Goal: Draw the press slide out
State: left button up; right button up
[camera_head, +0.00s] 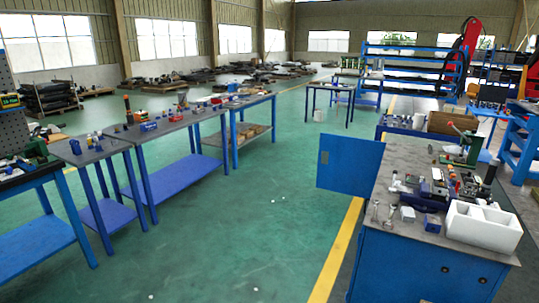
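A green press (466,148) with a lever stands at the back of the blue workbench on the right. It is small in the view, and I cannot make out its slide or how far the slide is out. Tools and small parts in front hide some of its base. Another green machine (36,153), possibly a press or vise, sits on the table at the far left. I cannot tell which of the two the task means. Neither of my grippers shows in this view.
The right workbench (400,262) carries a white divided box (483,226) and several small parts. Its blue door (350,164) stands open toward the aisle. Blue tables (182,127) line the left. The green floor (250,215) between is mostly clear.

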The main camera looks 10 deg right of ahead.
aim_at(459, 160)
jog(key=i+z, duration=0.2)
jog(key=i, duration=0.45)
jog(key=i+j+z, duration=0.25)
jog(key=i, duration=0.45)
jog(key=i+z, duration=0.5)
jog(key=i+j+z, duration=0.1)
jog(key=i+z, duration=0.4)
jog(key=i+j+z, duration=0.2)
jog(key=i+z, duration=0.25)
jog(key=i+j+z, duration=0.45)
jog(key=i+l, duration=0.05)
jog(key=l, duration=0.05)
